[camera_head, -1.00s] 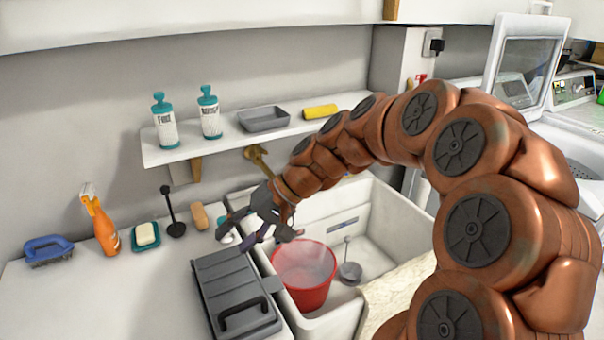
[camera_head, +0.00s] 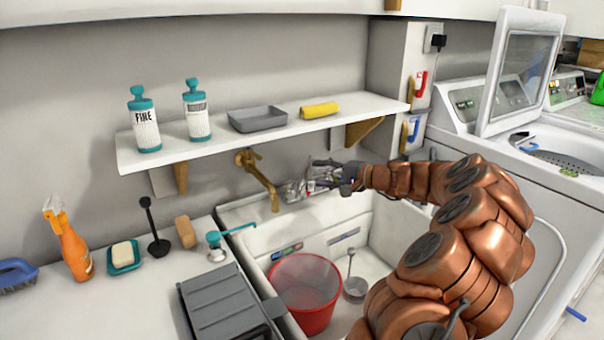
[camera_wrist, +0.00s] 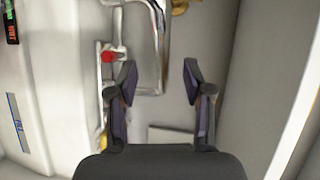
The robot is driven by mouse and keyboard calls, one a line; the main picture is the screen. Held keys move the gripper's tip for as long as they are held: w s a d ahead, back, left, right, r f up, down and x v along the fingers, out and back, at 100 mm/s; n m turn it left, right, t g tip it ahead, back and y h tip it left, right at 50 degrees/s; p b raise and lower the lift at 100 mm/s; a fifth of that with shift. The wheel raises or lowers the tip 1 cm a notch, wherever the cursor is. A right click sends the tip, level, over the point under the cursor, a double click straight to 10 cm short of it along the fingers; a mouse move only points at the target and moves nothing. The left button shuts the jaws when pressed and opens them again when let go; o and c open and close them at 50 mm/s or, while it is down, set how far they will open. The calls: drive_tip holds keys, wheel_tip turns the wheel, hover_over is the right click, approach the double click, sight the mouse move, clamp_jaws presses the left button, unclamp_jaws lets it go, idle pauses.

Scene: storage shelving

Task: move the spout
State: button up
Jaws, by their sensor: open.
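A chrome faucet with a bent, tube-like spout (camera_wrist: 160,50) and a red-marked knob (camera_wrist: 107,57) shows in the wrist view. In the head view the chrome faucet (camera_head: 296,190) is at the sink's back wall, partly behind my gripper (camera_head: 322,176). In the wrist view my gripper (camera_wrist: 160,76) is open and empty, its two dark fingers apart. A brass tap (camera_head: 262,178) is on the wall left of my gripper.
A red bucket (camera_head: 306,292) and a metal ladle or strainer (camera_head: 355,288) are in the white sink (camera_head: 258,234). A shelf (camera_head: 270,133) with bottles, a grey tray (camera_head: 257,119) and a yellow roll (camera_head: 320,110) hangs above. A grey toolbox (camera_head: 222,310) stands left.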

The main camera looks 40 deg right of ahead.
sight(305, 172)
drive_tip(key=shift+x, duration=2.95)
drive_tip(key=shift+c, duration=0.5)
clamp_jaws()
